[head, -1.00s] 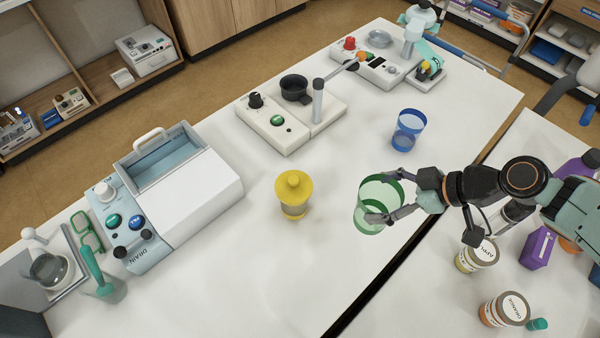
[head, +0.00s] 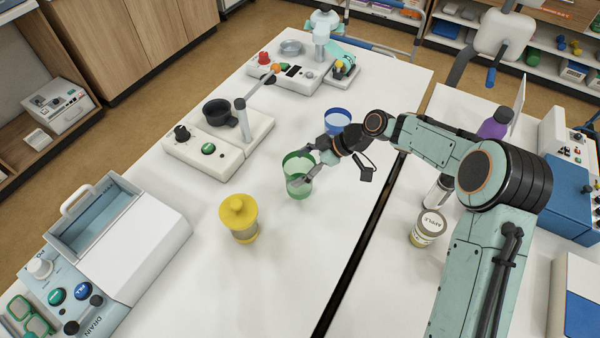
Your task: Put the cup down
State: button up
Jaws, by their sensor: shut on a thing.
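A clear green cup (head: 299,187) is upright over the white table (head: 290,270), near its middle. My gripper (head: 304,166) reaches in from the right and is shut on the cup, with its fingers at the cup's sides. I cannot tell whether the cup's base touches the table or hangs slightly above it. A clear blue cup (head: 337,122) stands beyond my gripper, partly hidden by it.
A white device with a black bowl (head: 216,141) is at the left. A dark gap (head: 352,262) separates the tables. Front table space is clear.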

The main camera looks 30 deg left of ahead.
jog(key=shift+f, duration=1.6)
jog(key=o, duration=1.2)
jog(key=shift+f, duration=0.15)
jog(key=shift+c, duration=0.2)
jog(key=shift+w+r, duration=0.1)
jog(key=shift+r, duration=0.2)
jog(key=v, duration=1.1)
jog(key=shift+d+r, duration=0.25)
jog(key=shift+d, duration=0.1)
